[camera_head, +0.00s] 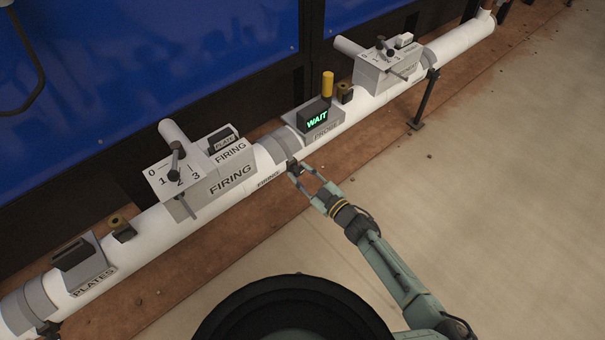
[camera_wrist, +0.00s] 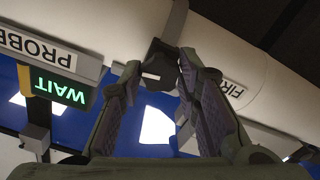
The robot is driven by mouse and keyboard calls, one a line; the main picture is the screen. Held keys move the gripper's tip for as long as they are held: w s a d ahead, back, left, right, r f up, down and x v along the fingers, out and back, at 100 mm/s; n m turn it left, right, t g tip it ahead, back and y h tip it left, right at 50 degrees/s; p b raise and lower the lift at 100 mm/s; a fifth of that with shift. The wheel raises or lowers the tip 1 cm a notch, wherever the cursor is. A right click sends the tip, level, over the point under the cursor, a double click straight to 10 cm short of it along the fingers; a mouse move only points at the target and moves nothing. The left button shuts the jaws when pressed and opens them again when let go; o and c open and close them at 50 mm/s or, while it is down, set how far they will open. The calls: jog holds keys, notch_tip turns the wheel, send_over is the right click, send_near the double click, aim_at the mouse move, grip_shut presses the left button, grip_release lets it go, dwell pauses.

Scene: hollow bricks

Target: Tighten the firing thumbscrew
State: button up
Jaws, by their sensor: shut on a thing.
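The firing thumbscrew (camera_head: 292,165) is a small dark knob on the side of the white pipe, just right of a small FIRING label (camera_head: 268,181). My gripper (camera_head: 302,172) reaches it from the lower right and is shut on it. In the wrist view, the dark thumbscrew (camera_wrist: 160,64) sits between the two fingertips of my gripper (camera_wrist: 160,76), against the pipe. A pale mark shows on its face. The fingertips hide its sides, and its turn angle is hard to read.
The white pipe (camera_head: 155,232) runs diagonally along blue panels (camera_head: 150,70). A FIRING box (camera_head: 215,172) with a 0-1-2-3 lever stands left. A lit WAIT display (camera_head: 317,118) stands on the PROBE block. A post (camera_head: 425,100) supports the pipe. The floor (camera_head: 500,180) at right is clear.

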jog(key=shift+m, duration=0.5)
jog(key=o, duration=1.2)
jog(key=v, duration=1.2)
